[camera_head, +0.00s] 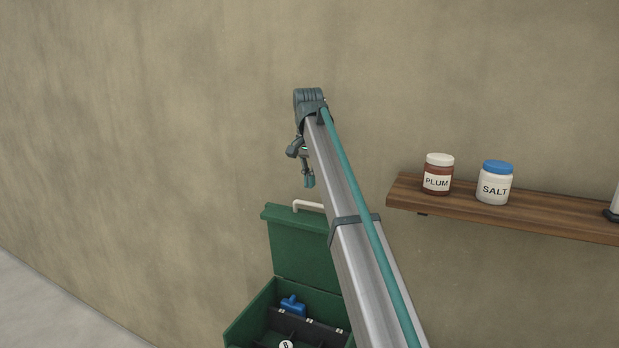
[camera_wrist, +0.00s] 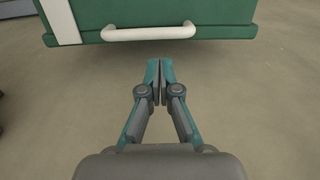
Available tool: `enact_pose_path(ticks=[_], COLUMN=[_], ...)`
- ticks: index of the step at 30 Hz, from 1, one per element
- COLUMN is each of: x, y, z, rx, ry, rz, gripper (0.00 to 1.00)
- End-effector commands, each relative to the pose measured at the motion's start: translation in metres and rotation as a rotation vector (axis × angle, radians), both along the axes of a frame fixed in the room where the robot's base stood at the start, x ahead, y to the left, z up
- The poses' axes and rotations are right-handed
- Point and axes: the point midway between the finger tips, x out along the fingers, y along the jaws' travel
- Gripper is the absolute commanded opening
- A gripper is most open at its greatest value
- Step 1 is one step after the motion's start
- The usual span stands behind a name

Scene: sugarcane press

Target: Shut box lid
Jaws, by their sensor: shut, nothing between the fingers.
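The green box (camera_head: 250,318) stands open at the bottom of the head view, against the wall side. Its green lid (camera_head: 298,250) stands up at the back, with a white handle (camera_head: 308,206) at its top edge. My gripper (camera_head: 309,182) hangs just above the lid's top edge in the head view, apart from the handle as far as I can tell. In the wrist view my gripper (camera_wrist: 160,70) has its fingertips together and empty. The white handle (camera_wrist: 148,33) and green lid (camera_wrist: 180,12) lie just beyond the fingertips there. My arm hides part of the lid and the box's right side.
Inside the box are a blue item (camera_head: 293,305) and black dividers (camera_head: 305,326). A wooden shelf (camera_head: 540,213) on the right wall holds a plum jar (camera_head: 438,174) and a salt jar (camera_head: 495,183). The wall left of the box is bare.

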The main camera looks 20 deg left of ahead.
Motion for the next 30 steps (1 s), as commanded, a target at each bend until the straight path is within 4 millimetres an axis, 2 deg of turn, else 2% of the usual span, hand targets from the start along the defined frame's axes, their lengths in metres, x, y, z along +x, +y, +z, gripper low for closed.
enact_pose_path(ticks=[6, 9, 23, 26, 30], x=[0.000, 0.001, -0.001, -0.008, -0.027], y=[-0.001, -0.001, 0.001, 0.004, 0.015], z=[-0.030, -0.038, -0.042, -0.043, -0.047], rx=[-0.002, -0.001, 0.000, -0.002, -0.004], ry=[0.003, 0.002, -0.004, -0.022, -0.079], rz=[0.000, 0.000, 0.002, 0.008, 0.022], gripper=[0.00, 0.00, 0.00, 0.00, 0.00])
